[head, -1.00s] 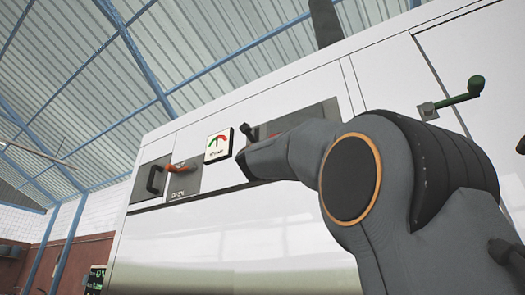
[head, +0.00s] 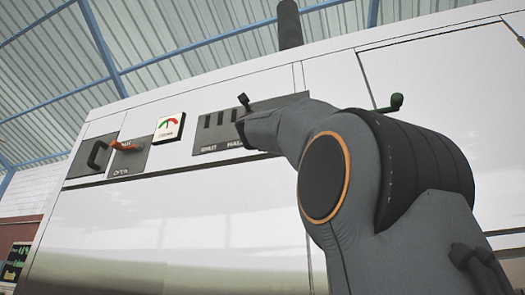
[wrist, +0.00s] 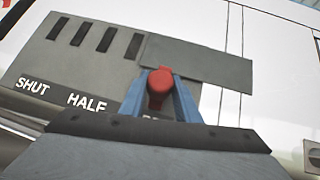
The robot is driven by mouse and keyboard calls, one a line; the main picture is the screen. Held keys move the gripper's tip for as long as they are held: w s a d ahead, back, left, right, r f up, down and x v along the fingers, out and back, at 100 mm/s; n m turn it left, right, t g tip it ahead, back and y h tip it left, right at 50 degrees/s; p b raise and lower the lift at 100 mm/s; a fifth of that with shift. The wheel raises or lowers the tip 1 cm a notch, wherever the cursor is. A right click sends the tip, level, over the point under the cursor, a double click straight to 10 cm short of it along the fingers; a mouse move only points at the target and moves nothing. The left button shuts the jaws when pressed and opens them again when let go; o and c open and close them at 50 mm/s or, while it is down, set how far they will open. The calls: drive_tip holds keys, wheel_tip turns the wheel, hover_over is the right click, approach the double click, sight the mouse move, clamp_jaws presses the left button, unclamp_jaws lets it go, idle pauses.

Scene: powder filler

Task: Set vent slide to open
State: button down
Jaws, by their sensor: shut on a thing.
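The vent panel (head: 205,146) is grey, with several dark slots at its left showing uncovered and the words SHUT and HALF below. In the wrist view, the vent slide's grey plate (wrist: 205,64) lies right of the slots and reaches past the panel's (wrist: 40,68) right edge. Its red knob (wrist: 160,92) sits between the blue fingers of my gripper (wrist: 160,84), which is shut on it. The knob is right of the HALF label. A third label is mostly hidden behind my gripper. In the head view my arm covers the panel's lower right.
Left of the panel are a dial (head: 169,127) with a green and red scale, an orange handle (head: 127,146) and a black pull handle (head: 97,154). The white wall below the panel is bare.

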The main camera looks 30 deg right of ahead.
drive_tip(key=shift+s+d, duration=0.1)
drive_tip(key=c, duration=1.4)
unclamp_jaws()
drive_tip(key=shift+s+d, duration=0.1)
drive_tip(key=shift+o, duration=0.2)
drive_tip(key=b+v, duration=0.5)
drive_tip(key=v, duration=0.2)
drive_tip(key=shift+a+f, duration=0.25)
drive_tip(key=shift+f, duration=0.05)
drive_tip(key=shift+s, duration=0.15)
